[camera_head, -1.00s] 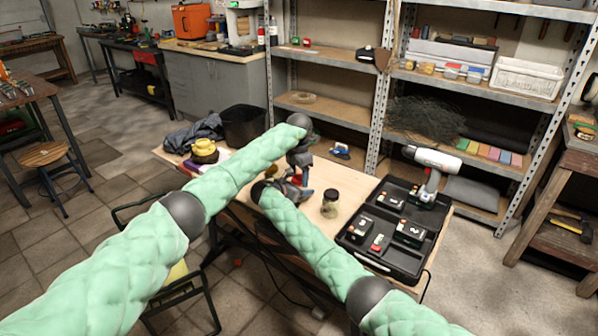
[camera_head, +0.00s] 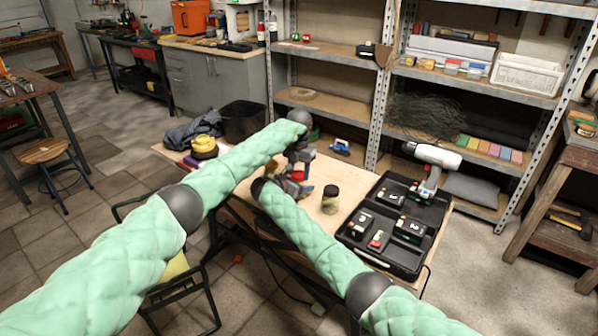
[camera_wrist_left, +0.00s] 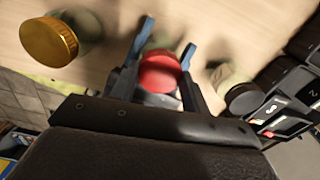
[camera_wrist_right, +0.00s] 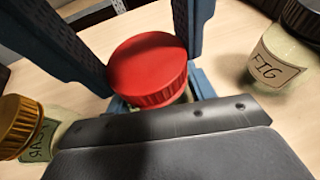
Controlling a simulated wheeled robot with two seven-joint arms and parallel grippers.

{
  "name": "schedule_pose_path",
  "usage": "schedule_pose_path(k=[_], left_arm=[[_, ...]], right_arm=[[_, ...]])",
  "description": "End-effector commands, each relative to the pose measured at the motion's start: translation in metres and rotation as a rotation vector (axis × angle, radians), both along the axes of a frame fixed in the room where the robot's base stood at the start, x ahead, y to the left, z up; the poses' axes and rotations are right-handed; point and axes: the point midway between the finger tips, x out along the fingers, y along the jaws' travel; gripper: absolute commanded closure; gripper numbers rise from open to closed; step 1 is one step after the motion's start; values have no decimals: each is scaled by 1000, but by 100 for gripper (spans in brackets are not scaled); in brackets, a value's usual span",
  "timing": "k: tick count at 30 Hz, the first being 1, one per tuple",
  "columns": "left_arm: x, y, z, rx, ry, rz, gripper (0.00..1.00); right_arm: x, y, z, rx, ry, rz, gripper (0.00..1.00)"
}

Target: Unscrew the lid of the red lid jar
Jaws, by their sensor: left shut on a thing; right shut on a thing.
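The red lid (camera_head: 298,174) shows between my two grippers on the wooden table (camera_head: 325,240); it also shows in the left wrist view (camera_wrist_left: 160,72) and the right wrist view (camera_wrist_right: 148,68). My left gripper (camera_wrist_left: 166,52) comes from above, with its fingers on both sides of the lid, shut on it. My right gripper (camera_wrist_right: 160,97) comes in lower, shut on the jar under the lid. The jar body is mostly hidden by the lid and fingers. In the right wrist view, the lid looks level and seated over the jar.
A gold-lid jar (camera_wrist_left: 50,40) stands close on one side and a dark-lid jar (camera_head: 330,199), labelled FIG in the right wrist view (camera_wrist_right: 279,68), on the other. An open black tool case (camera_head: 352,236) and a drill (camera_head: 432,163) are at the right. A black bin (camera_head: 243,122) stands behind.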

Motion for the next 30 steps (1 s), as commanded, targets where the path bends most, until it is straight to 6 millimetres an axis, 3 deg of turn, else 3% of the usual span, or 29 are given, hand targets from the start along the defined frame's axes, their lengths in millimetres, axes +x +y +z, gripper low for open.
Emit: schedule_pose_path(k=[5, 14, 15, 17, 30], left_arm=[[0, 1, 0, 1, 0, 95, 81], [0, 1, 0, 1, 0, 102, 81], [0, 1, 0, 1, 0, 101, 46], [0, 1, 0, 1, 0, 101, 34], [1, 1, 9, 2, -2, 99, 32]], right_arm=[[0, 0, -1, 0, 0, -1, 100], [0, 0, -1, 0, 0, -1, 100], [0, 0, -1, 0, 0, -1, 100], [0, 0, -1, 0, 0, -1, 100], [0, 0, 0, 0, 0, -1, 100]])
